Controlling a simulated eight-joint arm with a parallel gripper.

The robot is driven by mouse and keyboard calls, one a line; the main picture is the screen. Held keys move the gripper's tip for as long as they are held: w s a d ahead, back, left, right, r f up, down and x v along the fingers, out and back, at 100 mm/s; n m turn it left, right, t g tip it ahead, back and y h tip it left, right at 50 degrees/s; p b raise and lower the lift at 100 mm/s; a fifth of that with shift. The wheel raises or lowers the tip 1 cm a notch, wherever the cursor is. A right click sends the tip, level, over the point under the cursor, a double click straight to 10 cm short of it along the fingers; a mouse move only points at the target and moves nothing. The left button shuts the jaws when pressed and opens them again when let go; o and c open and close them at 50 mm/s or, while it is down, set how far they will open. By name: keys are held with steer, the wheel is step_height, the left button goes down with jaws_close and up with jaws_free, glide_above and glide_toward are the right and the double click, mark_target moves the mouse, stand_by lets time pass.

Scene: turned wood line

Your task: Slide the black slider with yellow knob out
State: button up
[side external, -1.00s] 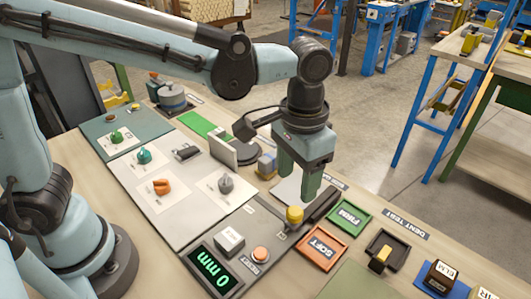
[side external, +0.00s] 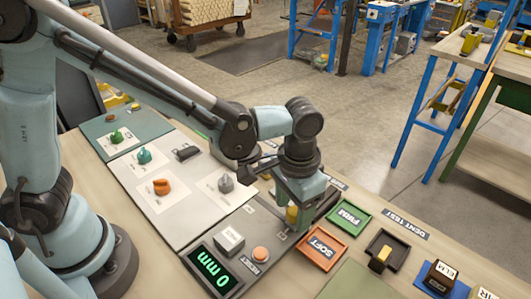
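The yellow knob (side external: 292,214) shows between the fingers of my gripper (side external: 295,214), partly hidden by them. My gripper points down, with one finger on each side of the knob. I cannot tell whether the fingers press on it or stand slightly apart from it. The black slider under the knob is mostly hidden behind my gripper. The display (side external: 214,268) near it reads 0 mm in green.
An orange button (side external: 260,254) and a white block (side external: 230,240) are close on the left. The SOFT tray (side external: 320,248) and FIRM tray (side external: 348,217) lie to the right. A grey knob (side external: 226,184) and an orange knob (side external: 161,187) stand on the panel.

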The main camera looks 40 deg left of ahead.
jaws_close()
steer(key=a, duration=0.9)
steer(key=shift+d, duration=0.1)
jaws_free()
steer(key=shift+r, duration=6.05)
steer(key=s+a+f+n+t, duration=0.1)
steer(key=a+t, duration=0.1)
steer(key=a, duration=0.1)
steer(key=s+a+n+t, duration=0.1)
steer(key=a+t, duration=0.1)
steer(key=a, duration=0.2)
steer(key=s+a+f+n+t, duration=0.1)
steer(key=a+t, duration=0.2)
steer(key=shift+s+a+f, duration=0.3)
steer(key=shift+s, duration=0.1)
